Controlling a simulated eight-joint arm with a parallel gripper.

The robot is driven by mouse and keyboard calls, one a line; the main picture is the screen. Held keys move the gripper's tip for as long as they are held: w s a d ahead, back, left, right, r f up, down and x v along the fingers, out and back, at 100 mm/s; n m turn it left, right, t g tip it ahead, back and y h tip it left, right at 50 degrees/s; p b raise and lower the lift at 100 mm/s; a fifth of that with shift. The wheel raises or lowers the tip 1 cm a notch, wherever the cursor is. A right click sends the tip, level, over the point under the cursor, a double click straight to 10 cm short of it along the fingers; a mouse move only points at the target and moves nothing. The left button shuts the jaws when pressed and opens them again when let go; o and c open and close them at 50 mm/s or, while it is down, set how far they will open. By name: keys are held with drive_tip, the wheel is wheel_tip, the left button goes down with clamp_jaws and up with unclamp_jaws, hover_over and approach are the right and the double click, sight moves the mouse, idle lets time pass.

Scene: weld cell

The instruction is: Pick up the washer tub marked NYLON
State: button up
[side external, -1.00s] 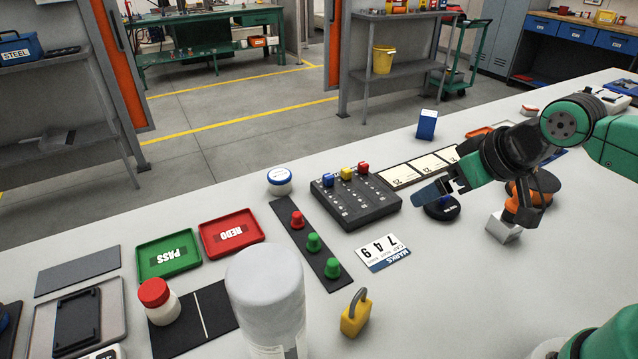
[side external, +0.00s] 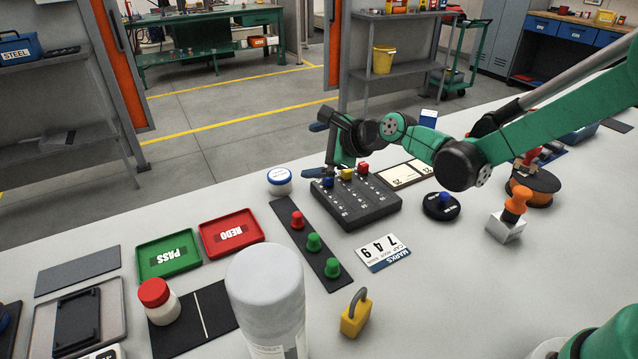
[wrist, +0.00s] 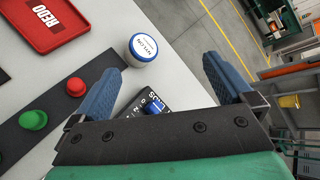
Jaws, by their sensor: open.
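The washer tub (side external: 279,181) is a small round white tub with a blue rim, standing upright on the bench beside the slider box. In the wrist view the tub (wrist: 143,48) shows its round top with lettering that reads NYLON. My gripper (side external: 316,150) is open and empty, right of the tub and near the far edge of the slider box. In the wrist view the two blue fingers of my gripper (wrist: 162,65) are spread apart. The tub appears beyond the fingertips, nearer the left finger, and is not between them.
The black slider box (side external: 355,200) with coloured knobs lies close below my gripper. A dark strip with red and green buttons (side external: 314,242) lies in front of the tub. The red REDO tray (side external: 231,232) and green PASS tray (side external: 168,254) lie left. Bench behind the tub is clear.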

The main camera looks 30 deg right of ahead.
sight(279, 174)
drive_tip(key=w+f+m, duration=0.1)
drive_tip(key=f+m, duration=0.1)
drive_tip(key=m, duration=0.1)
drive_tip(key=w+a+f+m+t, duration=0.1)
drive_tip(key=f+m, duration=0.1)
drive_tip(key=w+a+f+m+y, duration=0.1)
drive_tip(key=f+m, duration=0.2)
drive_tip(key=shift+w+m, duration=0.25)
drive_tip(key=shift+m, duration=0.05)
drive_tip(key=shift+t, duration=0.3)
drive_tip(key=shift+x, duration=2.8)
drive_tip(key=c, duration=1.3)
